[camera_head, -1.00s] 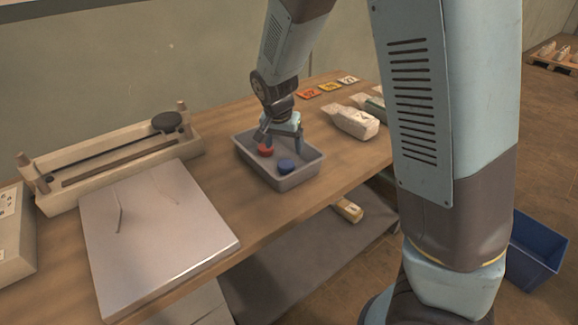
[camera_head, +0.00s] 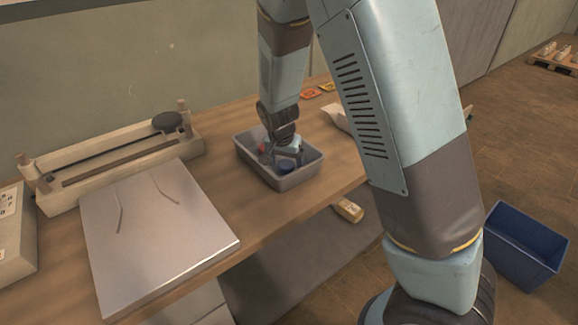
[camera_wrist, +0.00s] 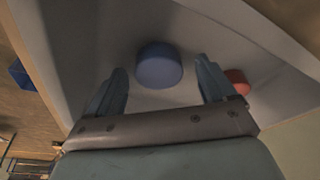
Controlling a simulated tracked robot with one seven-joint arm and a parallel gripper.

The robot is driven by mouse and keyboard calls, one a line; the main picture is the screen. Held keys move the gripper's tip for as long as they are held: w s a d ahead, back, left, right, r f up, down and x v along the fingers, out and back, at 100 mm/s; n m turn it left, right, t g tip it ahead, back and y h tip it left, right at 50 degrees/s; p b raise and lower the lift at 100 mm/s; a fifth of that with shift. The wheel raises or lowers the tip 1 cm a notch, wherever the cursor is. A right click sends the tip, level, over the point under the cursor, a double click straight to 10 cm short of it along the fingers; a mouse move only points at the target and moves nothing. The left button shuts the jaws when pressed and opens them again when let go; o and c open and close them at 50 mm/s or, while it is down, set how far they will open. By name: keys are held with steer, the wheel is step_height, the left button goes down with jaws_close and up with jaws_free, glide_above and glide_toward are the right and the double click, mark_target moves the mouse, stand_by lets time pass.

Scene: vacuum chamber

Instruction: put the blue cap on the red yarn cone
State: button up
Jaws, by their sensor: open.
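The blue cap (camera_wrist: 158,66) lies in the grey tray between and just beyond the fingers of my open gripper (camera_wrist: 163,80) in the wrist view. In the head view the blue cap (camera_head: 284,167) shows only in part below my gripper (camera_head: 285,158). A red cap (camera_wrist: 238,80) lies in the tray beside the right finger. It also shows in the head view (camera_head: 261,147), partly hidden. The grey tray (camera_head: 307,176) stands on the wooden table. No red yarn cone can be made out in either view.
A metal plate (camera_head: 160,235) and a long wooden fixture (camera_head: 85,179) lie left of the tray. Coloured tags (camera_head: 310,93) lie at the back. A blue bin (camera_head: 525,245) stands on the floor at right. Bare tabletop surrounds the tray.

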mark_target(286, 162)
steer(key=shift+c, duration=0.2)
steer(key=c, duration=1.1)
steer(key=shift+o, duration=0.2)
steer(key=shift+r, duration=0.55)
steer(key=v, duration=0.2)
steer(key=shift+w+r, duration=0.1)
steer(key=shift+r, duration=0.2)
steer(key=s+a+r, duration=0.3)
steer(key=s+r, duration=0.6)
steer(key=s, duration=0.4)
steer(key=shift+a+r, duration=0.2)
steer(key=shift+a, duration=0.05)
